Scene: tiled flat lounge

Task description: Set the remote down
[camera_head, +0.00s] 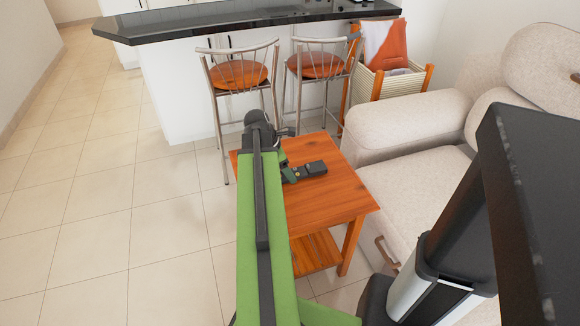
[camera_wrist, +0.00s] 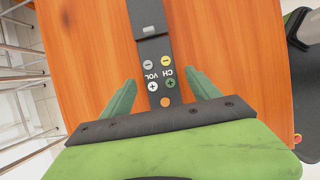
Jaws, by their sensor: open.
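The remote (camera_head: 311,169) is dark with round buttons and lies on the orange wooden side table (camera_head: 325,203). In the wrist view the remote (camera_wrist: 152,50) lies lengthwise between my two green fingers, with "VOL" and "CH" buttons showing and its near end close to my palm. My gripper (camera_wrist: 160,92) is open, with a gap on each side of the remote. In the head view my green arm reaches over the table's left side, and my gripper (camera_head: 284,165) is at the remote's left end, partly hidden by the arm.
A beige sofa (camera_head: 405,135) stands right of the table. Two bar stools (camera_head: 238,74) with orange seats stand behind it at a dark-topped counter (camera_head: 220,22). A wooden basket (camera_head: 390,84) holds cloths. Tiled floor at left is clear.

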